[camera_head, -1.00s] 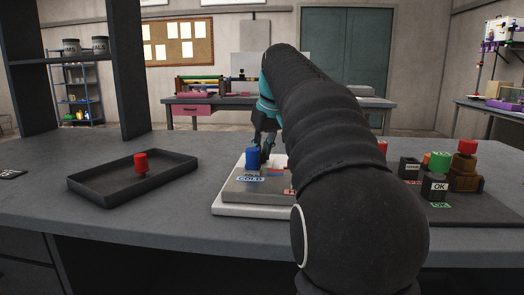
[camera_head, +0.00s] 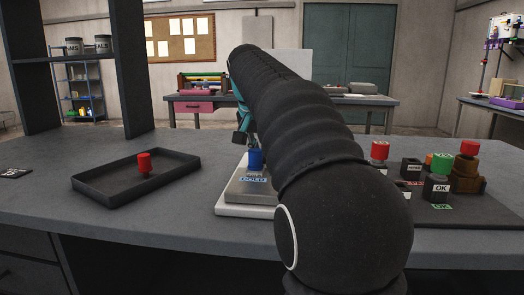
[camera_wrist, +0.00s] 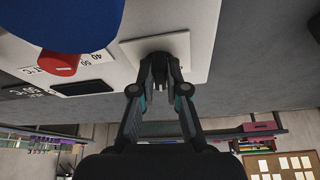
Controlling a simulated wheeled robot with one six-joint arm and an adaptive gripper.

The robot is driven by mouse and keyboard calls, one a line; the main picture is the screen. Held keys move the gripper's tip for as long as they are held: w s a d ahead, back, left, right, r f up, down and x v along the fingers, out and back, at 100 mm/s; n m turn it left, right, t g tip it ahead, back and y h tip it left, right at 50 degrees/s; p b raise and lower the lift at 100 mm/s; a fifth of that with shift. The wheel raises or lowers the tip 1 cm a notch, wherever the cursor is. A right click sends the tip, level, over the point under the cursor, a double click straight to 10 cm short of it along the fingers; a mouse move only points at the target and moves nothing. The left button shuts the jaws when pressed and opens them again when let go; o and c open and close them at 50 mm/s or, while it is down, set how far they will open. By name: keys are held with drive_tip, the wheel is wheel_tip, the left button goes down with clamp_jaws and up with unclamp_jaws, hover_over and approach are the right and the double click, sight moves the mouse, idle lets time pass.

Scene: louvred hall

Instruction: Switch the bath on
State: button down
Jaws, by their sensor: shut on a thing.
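The bath shows in the wrist view as a white housing (camera_wrist: 205,20) with a red dial (camera_wrist: 60,64), a scale reading 40 and 50, a dark flat panel (camera_wrist: 82,87) and a pale square plate (camera_wrist: 128,50). My gripper (camera_wrist: 160,72) is closed at that plate, on a small dark switch that its fingertips mostly hide. Whether the switch is on or off cannot be seen. In the head view my arm covers most of the bath, and only a dark part of my gripper (camera_head: 240,138) shows.
A blue peg (camera_head: 255,160) stands on a grey block marked COLD (camera_head: 245,186), close to the arm. A black tray (camera_head: 95,190) with a red peg (camera_head: 145,163) lies left. Right are a red-topped block (camera_head: 380,150), a green-topped OK block (camera_head: 440,187) and brown blocks (camera_head: 468,173).

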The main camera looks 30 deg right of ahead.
drive_tip(key=m, duration=0.1)
drive_tip(key=m+g, duration=0.1)
drive_tip(key=m, duration=0.1)
drive_tip(key=m+h, duration=0.1)
drive_tip(key=shift+w+a+r+m+g, duration=0.1)
drive_tip(key=shift+w+m+g, duration=0.2)
drive_tip(key=shift+m, duration=0.1)
idle(0.5)
drive_tip(key=c, duration=1.2)
unclamp_jaws()
drive_tip(key=shift+v, duration=3.7)
